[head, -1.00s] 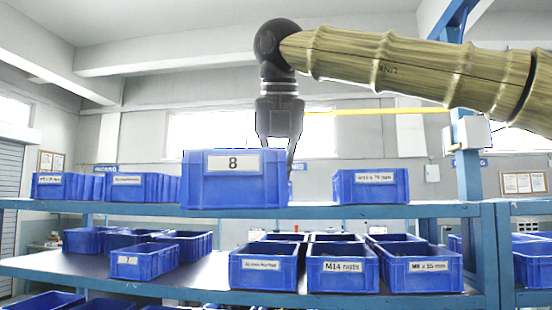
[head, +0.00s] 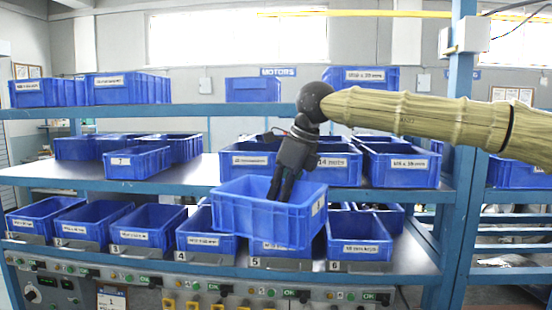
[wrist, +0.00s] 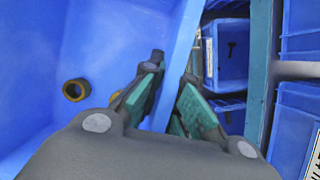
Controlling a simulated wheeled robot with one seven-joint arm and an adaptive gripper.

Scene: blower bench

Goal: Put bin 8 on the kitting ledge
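Bin 8 is a blue open bin (head: 245,214) hanging from my gripper (head: 278,190) in the head view, tilted, with its label turned to the right. In the wrist view my gripper (wrist: 170,85) has its fingers on both sides of the bin's wall (wrist: 182,45). A dark ring with a yellowish inside (wrist: 76,90) lies in the bin. The bin is in front of the lower shelves and hides part of the bins behind it. I cannot tell for sure which surface is the kitting ledge; a sloped front row carries bins above numbers 4, 5 and 6.
Several blue bins fill the front row, such as the one above 4 (head: 204,233) and the one above 6 (head: 358,238). Bin 7 (head: 137,162) sits on the middle shelf (head: 185,182), which has bare room near it. A blue post (head: 458,150) stands at the right.

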